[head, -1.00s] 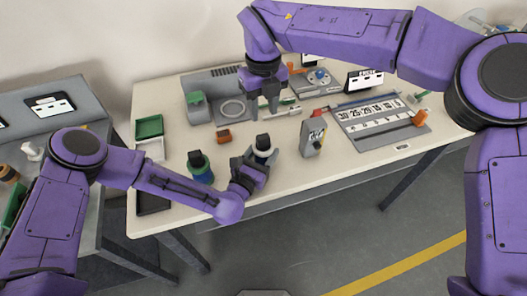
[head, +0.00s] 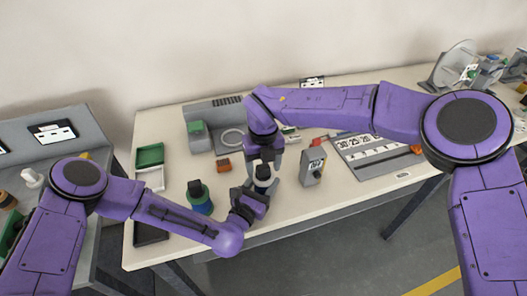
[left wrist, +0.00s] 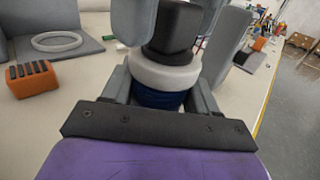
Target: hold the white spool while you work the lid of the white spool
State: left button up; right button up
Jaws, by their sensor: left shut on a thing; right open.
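The white spool (left wrist: 163,76) stands upright on the table, with a white upper part, a dark blue lower band and a black block-shaped top (left wrist: 174,27). In the head view the spool (head: 262,184) is mostly hidden between my grippers. My left gripper (head: 256,191) is shut around its lower part; its fingers stand on both sides of the blue band in the left wrist view. My right gripper (head: 264,160) is open above the spool, its fingers reaching down on either side of the black top. Contact of the right fingers cannot be told.
A grey device (head: 312,166) stands close on the right. Green and white trays (head: 149,157) are at the left, and a numbered board (head: 372,151) at the right.

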aim_at(263, 166)
jog(key=shift+f, duration=0.45)
jog(key=c, duration=1.2)
jog(key=shift+r, duration=0.1)
jog(key=shift+c, duration=0.2)
jog(key=shift+r, duration=0.15)
jog(key=shift+r, duration=3.6)
grip_shut()
pick_arm(q)
jog(key=o, duration=1.6)
